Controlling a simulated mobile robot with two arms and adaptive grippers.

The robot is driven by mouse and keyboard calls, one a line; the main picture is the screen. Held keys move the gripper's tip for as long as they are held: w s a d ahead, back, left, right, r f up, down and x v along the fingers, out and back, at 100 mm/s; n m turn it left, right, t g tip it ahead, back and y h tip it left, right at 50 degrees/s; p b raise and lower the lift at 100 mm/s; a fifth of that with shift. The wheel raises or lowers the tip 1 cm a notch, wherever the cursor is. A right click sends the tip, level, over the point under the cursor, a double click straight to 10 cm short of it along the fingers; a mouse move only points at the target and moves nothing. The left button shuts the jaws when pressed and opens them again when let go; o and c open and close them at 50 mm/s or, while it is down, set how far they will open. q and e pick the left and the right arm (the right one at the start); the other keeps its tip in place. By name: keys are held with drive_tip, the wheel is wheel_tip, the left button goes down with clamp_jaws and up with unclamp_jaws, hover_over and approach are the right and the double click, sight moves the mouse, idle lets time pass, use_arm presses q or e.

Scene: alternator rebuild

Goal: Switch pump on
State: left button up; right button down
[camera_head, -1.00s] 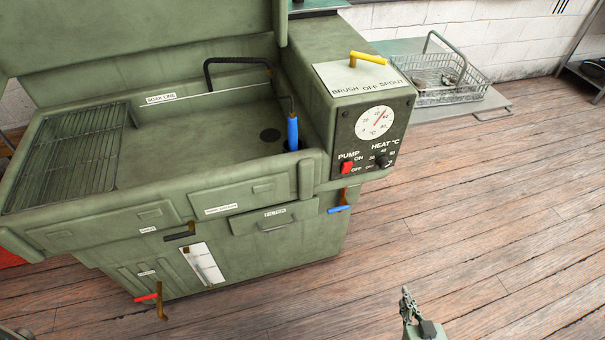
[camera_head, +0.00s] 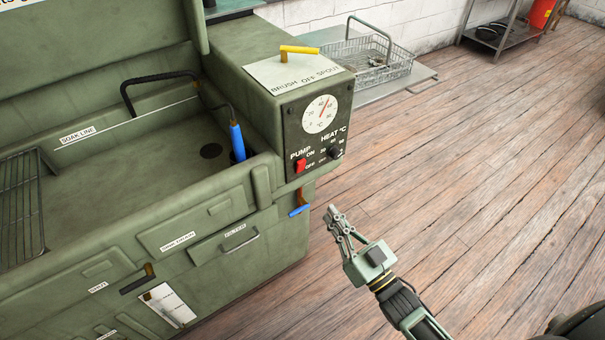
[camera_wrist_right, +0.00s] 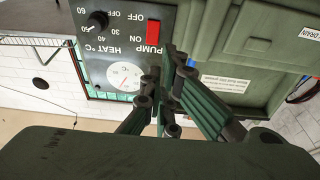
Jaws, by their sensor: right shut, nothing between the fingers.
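The red PUMP switch (camera_head: 300,166) is a small rocker on the dark control panel (camera_head: 318,120) of the green wash cabinet, beside its ON and OFF marks. I cannot tell which way the rocker is tipped. My right gripper (camera_head: 333,213) is shut and empty, in front of the cabinet, lower than the switch and to its right, apart from it. In the right wrist view the panel appears upside down, with the red switch (camera_wrist_right: 153,33) just beyond the shut fingers (camera_wrist_right: 172,80). My left gripper is not in view.
A black HEAT knob (camera_head: 335,153) and a round dial (camera_head: 320,114) share the panel. A yellow lever (camera_head: 299,50) sits on top. A blue-handled valve (camera_head: 299,211) juts out below. A wire basket (camera_head: 378,68) stands on a side shelf.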

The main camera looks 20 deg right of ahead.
drive_tip(key=p, duration=0.2)
approach(294, 159)
drive_tip(key=x, duration=0.5)
drive_tip(key=shift+a+f, duration=0.2)
drive_tip(key=shift+r+p, duration=0.3)
drive_tip(key=shift+p, duration=0.25)
drive_tip(key=shift+w+r+g+h+p, duration=0.15)
drive_tip(key=shift+r+g+h+p, duration=0.2)
drive_tip(key=shift+g+p, duration=1.25)
drive_tip(key=p, duration=0.3)
drive_tip(key=shift+w+r+h, duration=0.1)
drive_tip(key=shift+r+h, duration=0.1)
drive_tip(key=shift+h, duration=0.05)
drive_tip(key=shift+w+a+r+p, duration=0.15)
drive_tip(key=shift+w+p, duration=0.1)
drive_tip(key=shift+p, duration=0.45)
